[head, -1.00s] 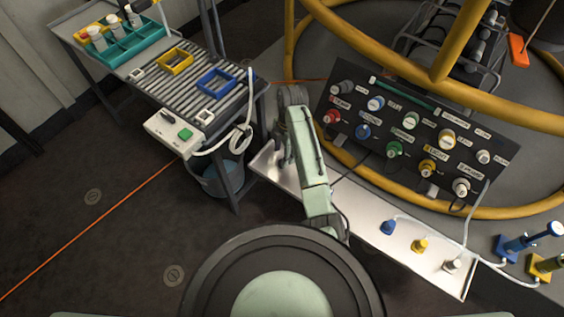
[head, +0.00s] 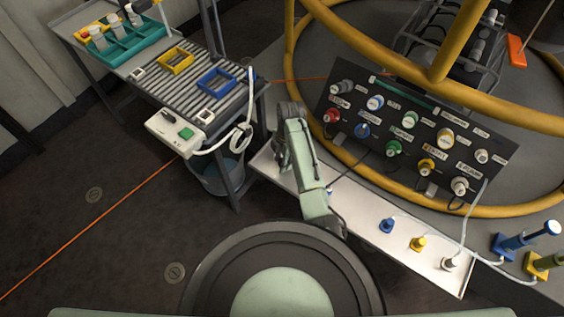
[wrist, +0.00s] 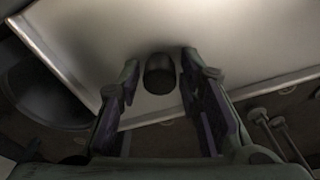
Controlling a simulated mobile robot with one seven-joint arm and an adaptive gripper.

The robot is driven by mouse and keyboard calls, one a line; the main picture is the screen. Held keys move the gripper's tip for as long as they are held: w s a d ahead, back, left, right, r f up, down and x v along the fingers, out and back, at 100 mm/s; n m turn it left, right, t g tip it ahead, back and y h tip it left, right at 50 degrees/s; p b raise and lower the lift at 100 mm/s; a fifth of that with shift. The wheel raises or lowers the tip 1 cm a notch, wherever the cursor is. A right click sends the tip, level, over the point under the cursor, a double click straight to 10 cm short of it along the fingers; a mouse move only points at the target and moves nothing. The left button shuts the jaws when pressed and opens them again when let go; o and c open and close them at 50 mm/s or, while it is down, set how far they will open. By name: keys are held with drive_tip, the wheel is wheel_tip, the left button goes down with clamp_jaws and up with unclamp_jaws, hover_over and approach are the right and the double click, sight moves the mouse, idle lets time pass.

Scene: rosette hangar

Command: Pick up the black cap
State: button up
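The black cap (wrist: 160,74) is a small dark cylinder on the pale tray (wrist: 90,40), seen in the wrist view near the tray's edge. My gripper (wrist: 159,68) is open, with one finger on each side of the cap. A gap shows at the left finger; the right finger is very close to the cap, and I cannot tell whether it touches. In the head view my arm hides the cap and the fingers. The tray also shows in the head view (head: 365,240).
A black panel (head: 410,140) with coloured connectors stands behind the tray, inside a yellow tubular rail (head: 290,50). Blue (head: 387,226), yellow (head: 417,244) and white (head: 450,264) plugs stand on the tray's right part. A roller table (head: 190,90) is at left.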

drive_tip(key=c, duration=0.6)
drive_tip(key=shift+o, duration=0.2)
drive_tip(key=shift+r, duration=0.15)
drive_tip(key=shift+r, duration=0.55)
wheel_tip(320, 180, up, 2)
drive_tip(key=shift+r+b, duration=0.2)
drive_tip(key=shift+b, duration=0.15)
drive_tip(key=s+d+p, duration=0.1)
drive_tip(key=s+d, duration=0.1)
drive_tip(key=s, duration=0.5)
drive_tip(key=s+d+r+p, duration=0.1)
drive_tip(key=s+d, duration=0.2)
drive_tip(key=s, duration=0.5)
drive_tip(key=shift+d+r, duration=0.15)
